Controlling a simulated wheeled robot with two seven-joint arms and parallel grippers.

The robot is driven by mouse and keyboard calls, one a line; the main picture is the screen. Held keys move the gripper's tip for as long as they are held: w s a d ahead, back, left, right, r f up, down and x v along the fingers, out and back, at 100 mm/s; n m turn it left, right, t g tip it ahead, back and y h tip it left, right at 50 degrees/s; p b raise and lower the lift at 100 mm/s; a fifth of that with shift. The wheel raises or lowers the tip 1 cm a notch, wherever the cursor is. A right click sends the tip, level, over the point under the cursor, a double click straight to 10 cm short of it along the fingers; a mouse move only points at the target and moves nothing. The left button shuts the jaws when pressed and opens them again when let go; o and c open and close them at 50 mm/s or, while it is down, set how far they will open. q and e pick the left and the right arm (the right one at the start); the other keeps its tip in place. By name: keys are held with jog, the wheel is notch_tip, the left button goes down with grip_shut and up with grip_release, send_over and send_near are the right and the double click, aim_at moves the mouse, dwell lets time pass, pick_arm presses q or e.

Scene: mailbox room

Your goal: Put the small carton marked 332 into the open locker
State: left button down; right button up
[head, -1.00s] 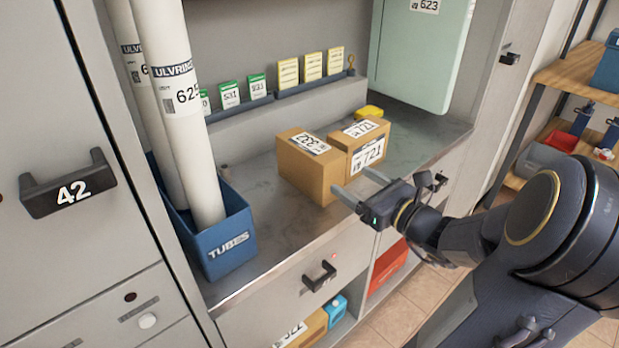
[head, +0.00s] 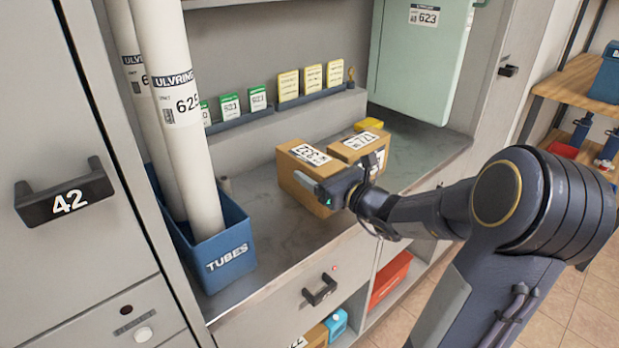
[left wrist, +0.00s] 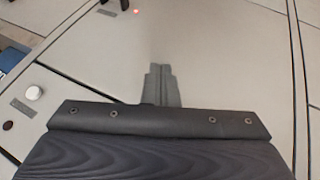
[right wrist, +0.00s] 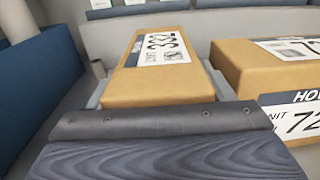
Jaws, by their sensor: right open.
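The small carton marked 332 (head: 303,157) stands on the grey counter, left of the carton marked 721 (head: 355,146). It also shows close up in the right wrist view (right wrist: 155,85). My right gripper (head: 318,183) is open at its near side. In the right wrist view, one finger lies along each side of carton 332, with the 721 carton (right wrist: 260,70) beyond the right finger. I cannot tell whether the fingers touch it. My left gripper (left wrist: 162,85) shows only in the left wrist view, its fingers together and empty before grey cabinet fronts. I cannot make out an open locker.
A blue tubes bin (head: 228,262) with tall white tubes stands left on the counter (head: 262,215). A ledge with small green and yellow boxes (head: 288,85) runs behind. A mint panel marked 623 (head: 415,60) stands back right. A black drawer handle (head: 320,290) projects below.

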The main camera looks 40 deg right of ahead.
jog(key=shift+c, duration=0.4)
jog(key=c, duration=1)
jog(key=shift+r, duration=0.15)
